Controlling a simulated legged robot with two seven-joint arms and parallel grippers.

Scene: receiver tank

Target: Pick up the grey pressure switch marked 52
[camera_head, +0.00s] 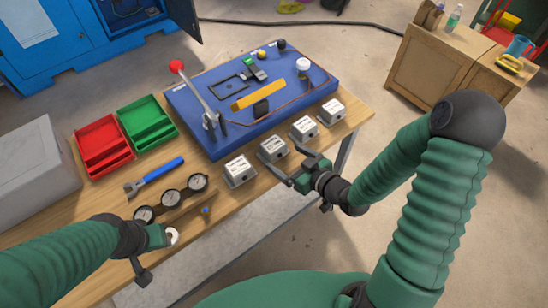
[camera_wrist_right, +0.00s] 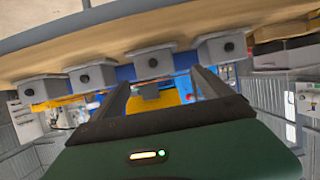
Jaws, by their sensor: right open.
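Several small grey switches with white label faces stand in a row along the table's front edge: a first (camera_head: 239,171), a second (camera_head: 273,149), a third (camera_head: 304,129) and a fourth (camera_head: 332,112). The labels are too small to read, so I cannot tell which is marked 52. My right gripper (camera_head: 287,166) is open and empty, just in front of the second and third switches. In the right wrist view, which looks inverted, its fingers (camera_wrist_right: 160,88) spread below a grey switch (camera_wrist_right: 154,62). My left gripper (camera_head: 160,242) is at the table's front left; its jaws are unclear.
A blue panel (camera_head: 205,130) with a red-knobbed lever (camera_head: 195,90) lies behind the switches. Red (camera_head: 103,145) and green (camera_head: 147,124) trays, a blue-handled tool (camera_head: 156,175) and a row of round gauges (camera_head: 171,198) are at left. Floor is free beyond the front edge.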

